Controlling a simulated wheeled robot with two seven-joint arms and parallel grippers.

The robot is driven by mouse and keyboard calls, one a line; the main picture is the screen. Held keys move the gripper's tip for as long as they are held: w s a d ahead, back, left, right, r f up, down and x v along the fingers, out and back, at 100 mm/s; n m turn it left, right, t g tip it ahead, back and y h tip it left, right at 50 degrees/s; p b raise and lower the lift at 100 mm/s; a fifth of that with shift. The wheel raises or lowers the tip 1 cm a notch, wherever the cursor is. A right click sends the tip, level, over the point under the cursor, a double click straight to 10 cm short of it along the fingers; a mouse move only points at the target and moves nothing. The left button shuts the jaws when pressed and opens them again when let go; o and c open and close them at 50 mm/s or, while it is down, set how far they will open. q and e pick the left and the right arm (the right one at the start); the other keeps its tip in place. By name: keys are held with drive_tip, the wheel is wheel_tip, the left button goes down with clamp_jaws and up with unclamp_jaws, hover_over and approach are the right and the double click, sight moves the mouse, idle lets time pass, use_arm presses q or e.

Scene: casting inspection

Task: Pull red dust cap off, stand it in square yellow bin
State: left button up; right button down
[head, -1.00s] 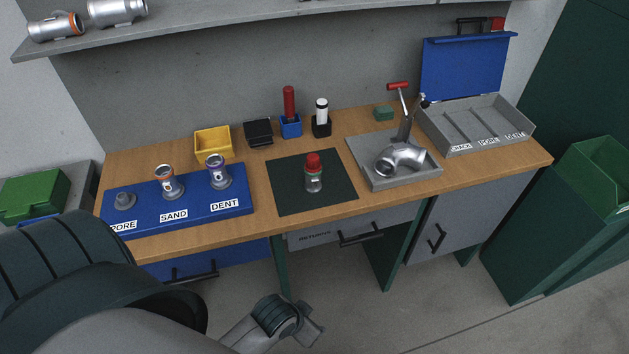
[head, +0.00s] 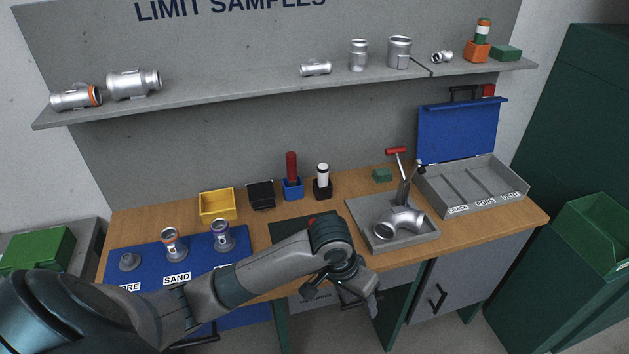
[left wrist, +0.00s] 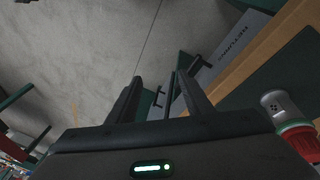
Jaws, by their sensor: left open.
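The red dust cap (left wrist: 302,141) sits on a small silver casting (left wrist: 279,104) at the right edge of the left wrist view. In the head view my left arm hides most of that part on the dark mat. The square yellow bin (head: 217,206) stands at the back left of the bench and looks empty. My left gripper (head: 362,298) is in front of the bench's front edge, apart from the casting. Its two fingers (left wrist: 162,92) are spread with nothing between them. My right gripper is not in view.
A blue board (head: 150,262) with labelled sample castings lies left of the dark mat (head: 284,231). Black and blue holders stand behind. A grey tray (head: 430,236) with a pipe elbow is at right. A shelf (head: 240,90) runs above; drawer handles stick out below.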

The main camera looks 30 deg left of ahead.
use_arm(q)
drive_tip(key=w+a+r+n+g+y, duration=0.1)
drive_tip(key=w+a+r+n+y, duration=0.15)
drive_tip(key=w+a+r, duration=0.55)
wheel_tip(320, 180, up, 16)
drive_tip(key=n+g, duration=0.1)
drive_tip(key=n, duration=0.5)
hover_over(314, 221)
drive_tip(key=shift+s+d+f, duration=0.2)
drive_tip(key=shift+s, duration=0.05)
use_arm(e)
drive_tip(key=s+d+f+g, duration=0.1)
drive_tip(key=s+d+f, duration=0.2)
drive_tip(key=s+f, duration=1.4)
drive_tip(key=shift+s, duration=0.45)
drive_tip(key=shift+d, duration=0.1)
use_arm(q)
wheel_tip(314, 221, down, 18)
drive_tip(key=p, duration=0.3)
drive_tip(key=shift+r+p, duration=0.25)
drive_tip(key=shift+p, duration=0.1)
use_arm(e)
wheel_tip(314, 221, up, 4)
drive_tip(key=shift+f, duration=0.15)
use_arm(q)
clamp_jaws()
drive_tip(key=shift+r, duration=0.2)
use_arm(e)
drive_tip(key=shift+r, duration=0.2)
